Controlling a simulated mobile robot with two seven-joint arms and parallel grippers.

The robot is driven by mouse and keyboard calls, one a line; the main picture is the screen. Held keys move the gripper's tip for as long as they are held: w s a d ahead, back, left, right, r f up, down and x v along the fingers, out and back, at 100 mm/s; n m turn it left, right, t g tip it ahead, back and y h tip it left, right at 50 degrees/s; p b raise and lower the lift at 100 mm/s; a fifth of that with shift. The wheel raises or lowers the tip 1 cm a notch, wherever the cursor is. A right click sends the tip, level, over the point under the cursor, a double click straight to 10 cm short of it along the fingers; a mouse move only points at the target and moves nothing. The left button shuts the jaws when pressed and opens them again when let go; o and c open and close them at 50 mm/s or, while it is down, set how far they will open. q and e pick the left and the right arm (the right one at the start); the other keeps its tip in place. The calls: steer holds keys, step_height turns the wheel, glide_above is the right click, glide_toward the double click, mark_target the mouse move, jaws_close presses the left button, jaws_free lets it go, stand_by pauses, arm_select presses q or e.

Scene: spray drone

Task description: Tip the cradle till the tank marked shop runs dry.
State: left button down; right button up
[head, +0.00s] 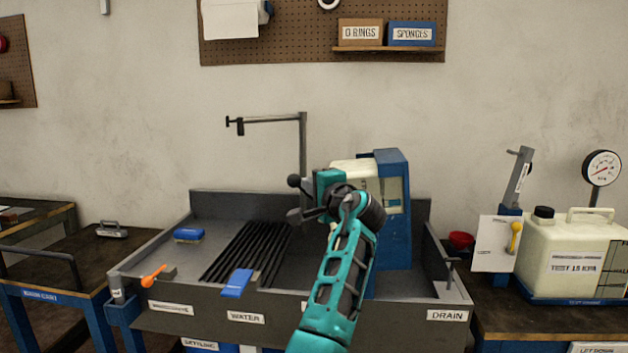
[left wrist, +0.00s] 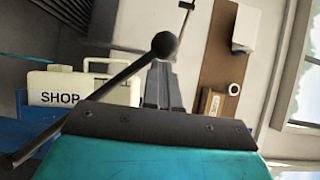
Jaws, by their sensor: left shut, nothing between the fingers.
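The cream tank marked SHOP (left wrist: 62,88) shows at the left of the left wrist view. In the head view the cream tank (head: 352,168) sits in the blue cradle (head: 393,220) over the sink, partly hidden by my left arm. A dark lever with a round black knob (left wrist: 164,45) slants across the left wrist view; the knob also shows in the head view (head: 294,182). My left gripper (head: 300,214) is shut and empty. Its fingertips (left wrist: 162,64) lie close by the knob; I cannot tell if they touch. My right gripper is not in view.
The grey sink (head: 213,207) has a dark rack (head: 248,252), a blue sponge (head: 188,234) and a thin post (head: 303,150). The right bench holds a second cream tank (head: 560,240) and a gauge (head: 602,168). The sink's left part has free room above it.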

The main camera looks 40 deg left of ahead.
arm_select(q)
steer(key=shift+s+a+f+n, duration=0.3)
steer(key=shift+s+a+f, duration=0.1)
steer(key=shift+a, duration=0.2)
steer(key=shift+f+g, duration=0.1)
steer(key=shift+g, duration=0.2)
